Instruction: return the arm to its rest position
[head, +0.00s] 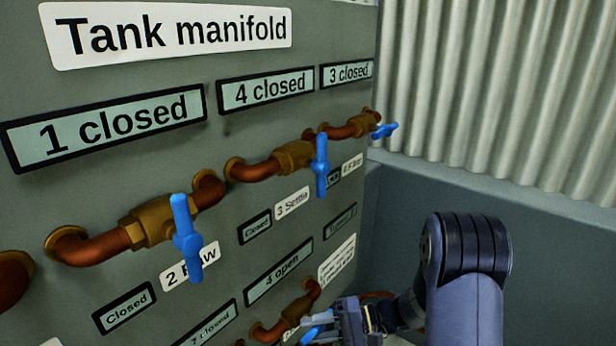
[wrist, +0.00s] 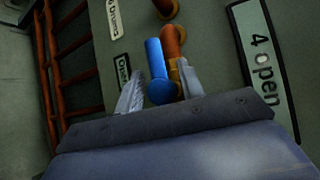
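My gripper (head: 345,322) is at the lower right of the head view, close to the manifold panel (head: 115,225). Beside its fingers is a blue valve handle (head: 314,330) on a lower copper pipe. In the wrist view my gripper (wrist: 162,90) has its two fingers apart, with the blue handle (wrist: 156,66) showing between them. A gap shows at the left finger; I cannot tell how deep the handle sits between them. My arm reaches in from the right, and its rest position is not marked in view.
Upper blue handles (head: 186,238), (head: 321,165) and (head: 386,130) stick out from the panel. A "4 open" display (head: 279,271) is above the lower pipe and shows in the wrist view (wrist: 264,65).

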